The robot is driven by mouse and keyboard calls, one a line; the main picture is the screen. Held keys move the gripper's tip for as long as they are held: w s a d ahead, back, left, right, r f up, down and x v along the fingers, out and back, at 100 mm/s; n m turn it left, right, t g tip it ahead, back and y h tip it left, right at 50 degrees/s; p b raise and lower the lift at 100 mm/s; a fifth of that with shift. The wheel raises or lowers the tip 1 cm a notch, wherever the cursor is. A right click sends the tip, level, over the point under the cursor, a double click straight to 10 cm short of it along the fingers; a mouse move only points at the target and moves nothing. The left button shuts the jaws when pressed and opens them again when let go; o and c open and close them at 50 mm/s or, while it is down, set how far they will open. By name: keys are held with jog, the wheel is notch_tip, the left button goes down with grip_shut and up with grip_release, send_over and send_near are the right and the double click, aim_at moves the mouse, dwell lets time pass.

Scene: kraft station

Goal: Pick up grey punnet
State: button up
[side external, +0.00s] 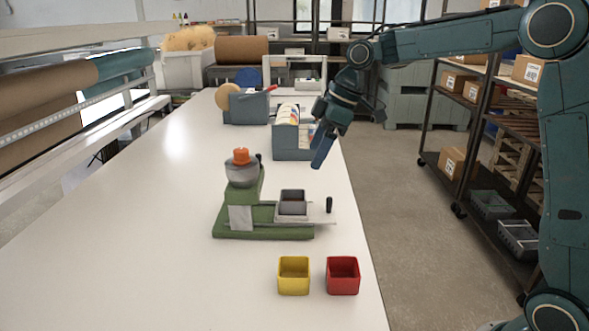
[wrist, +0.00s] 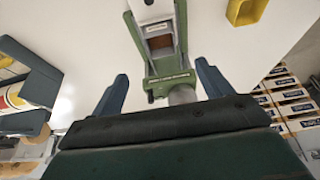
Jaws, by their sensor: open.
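A grey punnet (side external: 292,209) sits on the sliding plate of a green bench machine (side external: 240,217). A second dark grey box-like part (side external: 291,195) is right behind it; I cannot tell whether it is separate. My gripper (side external: 320,155) is open and empty above the table's right edge, behind and higher than the machine. In the wrist view the two blue fingers of my gripper (wrist: 160,82) are spread apart, with the green machine (wrist: 163,68) beyond them. I cannot clearly make out the punnet in the wrist view.
A yellow punnet (side external: 293,276) and a red punnet (side external: 342,276) stand in front of the machine near the table's right edge. Blue-grey bins (side external: 291,143) stand behind. The table's left side (side external: 120,230) is clear.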

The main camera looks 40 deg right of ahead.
send_over(296, 193)
jog(key=s, duration=0.3)
jog(key=f, duration=0.7)
jog(key=shift+a, duration=0.2)
jog(key=shift+x, duration=2.5)
jog(key=shift+s, duration=0.1)
jog(key=c, duration=1.1)
jog(key=shift+r, duration=0.1)
notch_tip(296, 193, up, 20)
jog(key=shift+f, duration=0.1)
